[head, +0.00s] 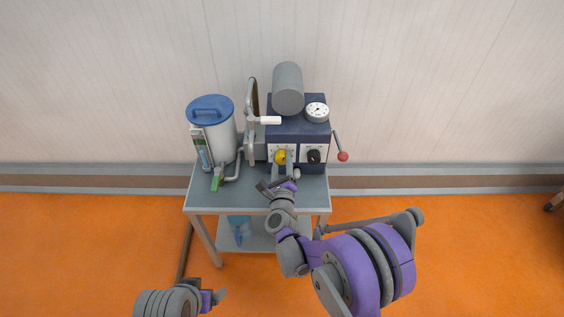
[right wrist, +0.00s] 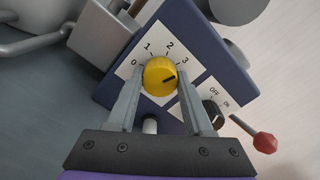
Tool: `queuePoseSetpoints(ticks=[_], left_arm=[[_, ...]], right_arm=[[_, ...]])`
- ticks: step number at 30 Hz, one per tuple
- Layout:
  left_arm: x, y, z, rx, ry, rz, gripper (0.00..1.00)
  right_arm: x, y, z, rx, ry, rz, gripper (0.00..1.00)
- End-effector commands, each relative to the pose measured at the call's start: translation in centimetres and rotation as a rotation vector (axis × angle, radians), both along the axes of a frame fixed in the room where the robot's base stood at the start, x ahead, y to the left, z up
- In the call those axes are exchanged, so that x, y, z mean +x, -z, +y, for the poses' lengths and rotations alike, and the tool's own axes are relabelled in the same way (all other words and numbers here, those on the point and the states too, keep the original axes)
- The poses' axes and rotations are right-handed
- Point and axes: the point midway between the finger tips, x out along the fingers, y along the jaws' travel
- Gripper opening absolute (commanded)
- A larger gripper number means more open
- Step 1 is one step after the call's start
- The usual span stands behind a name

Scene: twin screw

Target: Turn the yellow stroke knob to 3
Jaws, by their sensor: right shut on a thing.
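The yellow stroke knob (head: 280,157) sits on the front of the dark blue control box (head: 298,132). In the right wrist view the knob (right wrist: 158,72) has a dial marked 0, 1, 2 and 3, and its black pointer mark faces right, on the 3 side. My right gripper (right wrist: 160,82) is shut on the knob, one finger on each side; it also shows from behind in the head view (head: 283,172). Part of my left arm's end (head: 208,298) shows at the bottom edge; its jaw opening is unclear.
A black OFF/ON switch (right wrist: 213,114) and a red-tipped lever (head: 343,156) are right of the knob. A white gauge (head: 317,111) and grey cylinder (head: 288,87) are above. A blue-lidded tank (head: 211,108) stands left on the grey cart (head: 203,198).

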Motion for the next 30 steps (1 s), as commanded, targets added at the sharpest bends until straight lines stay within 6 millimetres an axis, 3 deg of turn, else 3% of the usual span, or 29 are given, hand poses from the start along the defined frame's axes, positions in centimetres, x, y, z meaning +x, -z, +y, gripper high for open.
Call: queuePoseSetpoints(ticks=[20, 21, 26, 30], left_arm=[[0.01, 0.07, 0.00, 0.000, 0.000, 0.000, 0.86], [0.01, 0.07, 0.00, 0.000, 0.000, 0.000, 0.86], [0.00, 0.06, 0.00, 0.000, 0.000, 0.000, 0.86], [0.01, 0.06, 0.00, 0.000, 0.000, 0.000, 0.86]], right_arm=[[-0.05, 0.08, -0.04, 0.067, 0.000, 0.001, 0.00], [-0.05, 0.08, -0.04, 0.067, 0.000, 0.001, 0.53], [-0.03, 0.06, -0.03, 0.066, 0.001, 0.001, 0.81], [-0.02, 0.05, -0.01, 0.066, 0.000, 0.000, 0.81]])
